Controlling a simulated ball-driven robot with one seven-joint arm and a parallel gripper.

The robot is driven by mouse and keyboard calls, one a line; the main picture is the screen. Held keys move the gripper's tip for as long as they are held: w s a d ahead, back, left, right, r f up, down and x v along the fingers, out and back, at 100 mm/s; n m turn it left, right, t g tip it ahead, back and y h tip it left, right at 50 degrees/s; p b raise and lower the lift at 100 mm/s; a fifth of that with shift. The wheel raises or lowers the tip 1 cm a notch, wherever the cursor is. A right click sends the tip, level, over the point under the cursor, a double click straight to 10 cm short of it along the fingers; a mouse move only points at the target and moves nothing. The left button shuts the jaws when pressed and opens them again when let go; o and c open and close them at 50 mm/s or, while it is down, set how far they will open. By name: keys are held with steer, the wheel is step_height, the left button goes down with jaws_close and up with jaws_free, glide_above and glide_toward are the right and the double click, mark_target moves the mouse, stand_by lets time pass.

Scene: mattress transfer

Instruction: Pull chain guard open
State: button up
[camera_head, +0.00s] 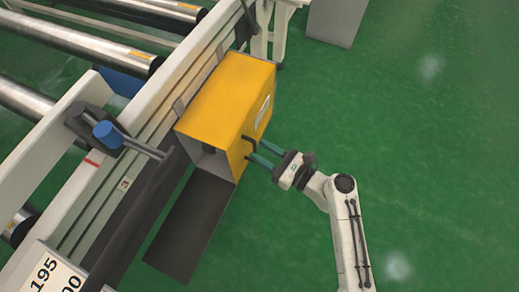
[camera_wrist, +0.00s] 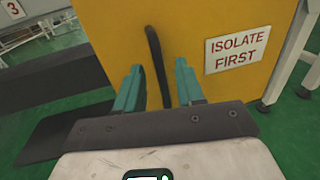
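The chain guard is a yellow box (camera_head: 228,95) on the side of the roller conveyor. Its yellow face (camera_wrist: 200,25) fills the upper wrist view. A black bar handle (camera_wrist: 153,50) stands out from that face, and it also shows in the head view (camera_head: 250,143). My gripper (camera_wrist: 158,85) has two teal fingers, which are open. The handle lies between them in the wrist view, with a gap visible on each side. In the head view my gripper (camera_head: 257,154) reaches the guard's face from the right. How deep the handle sits between the fingers is hard to tell.
A sign reading "ISOLATE FIRST" (camera_wrist: 237,48) is on the guard, right of the handle. A dark flat panel (camera_head: 190,228) lies below the guard's near end. The conveyor's rail (camera_head: 120,140) runs along the left.

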steer(key=shift+x, duration=0.8)
steer(key=shift+c, duration=0.2)
jaws_close()
